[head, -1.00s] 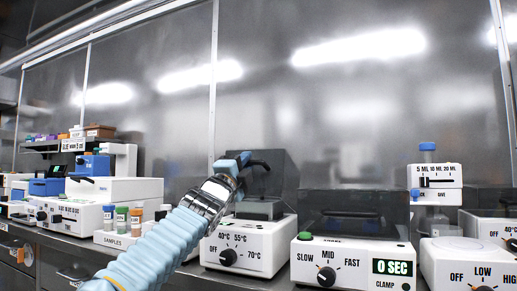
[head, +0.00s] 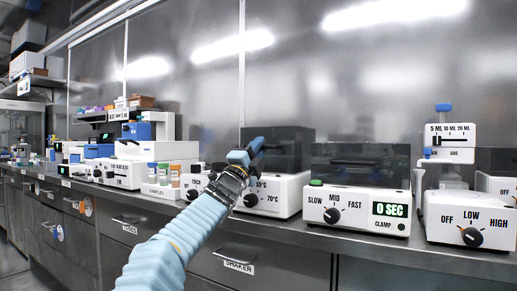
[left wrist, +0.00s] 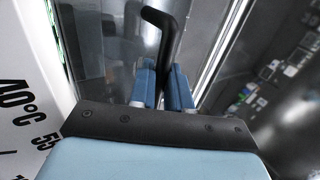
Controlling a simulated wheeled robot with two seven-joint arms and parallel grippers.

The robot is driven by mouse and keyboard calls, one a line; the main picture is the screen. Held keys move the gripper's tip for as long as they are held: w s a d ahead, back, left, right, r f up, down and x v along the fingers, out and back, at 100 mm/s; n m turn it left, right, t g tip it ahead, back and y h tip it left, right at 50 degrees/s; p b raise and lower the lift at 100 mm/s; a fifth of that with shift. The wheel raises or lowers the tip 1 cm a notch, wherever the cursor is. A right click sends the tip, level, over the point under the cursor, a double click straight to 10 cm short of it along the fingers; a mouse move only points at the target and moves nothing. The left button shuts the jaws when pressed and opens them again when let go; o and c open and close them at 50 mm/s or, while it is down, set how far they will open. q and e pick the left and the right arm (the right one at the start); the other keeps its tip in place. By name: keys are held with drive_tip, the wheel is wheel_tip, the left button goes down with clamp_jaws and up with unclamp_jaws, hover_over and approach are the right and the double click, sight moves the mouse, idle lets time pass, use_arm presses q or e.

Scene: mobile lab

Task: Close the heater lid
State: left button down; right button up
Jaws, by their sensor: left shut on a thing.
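The heater (head: 285,193) is a white box with a black dial and temperature marks, on the bench in the middle of the head view. Its dark see-through lid (head: 290,145) stands above the body and looks raised; my arm hides part of the heater's front. My left gripper (head: 254,150) is at the lid's front left. In the left wrist view, its blue fingers (left wrist: 163,88) are shut on the black bent handle (left wrist: 167,38) of the lid. My right gripper is not in view.
A white shaker (head: 357,205) with a dark cover stands close to the heater's right. Sample bottles (head: 165,174) stand in a white rack to its left. A dispenser (head: 447,150) and a hot plate (head: 470,222) are at the right. A metal wall (head: 290,80) rises behind the bench.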

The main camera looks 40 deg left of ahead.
use_arm(q)
drive_tip(key=shift+w+f, duration=0.25)
drive_tip(key=shift+f, duration=0.05)
drive_tip(key=c, duration=1.3)
unclamp_jaws()
drive_tip(key=shift+w+h, duration=0.1)
drive_tip(key=shift+h, duration=0.2)
drive_tip(key=shift+o, duration=0.4)
drive_tip(key=shift+r, duration=0.15)
drive_tip(key=shift+s, duration=0.2)
drive_tip(key=b+v, duration=0.2)
drive_tip(key=v, duration=1.1)
drive_tip(key=shift+s+f+b, duration=0.2)
drive_tip(key=shift+f+b, duration=0.1)
drive_tip(key=shift+f, duration=0.1)
drive_tip(key=shift+d, duration=0.1)
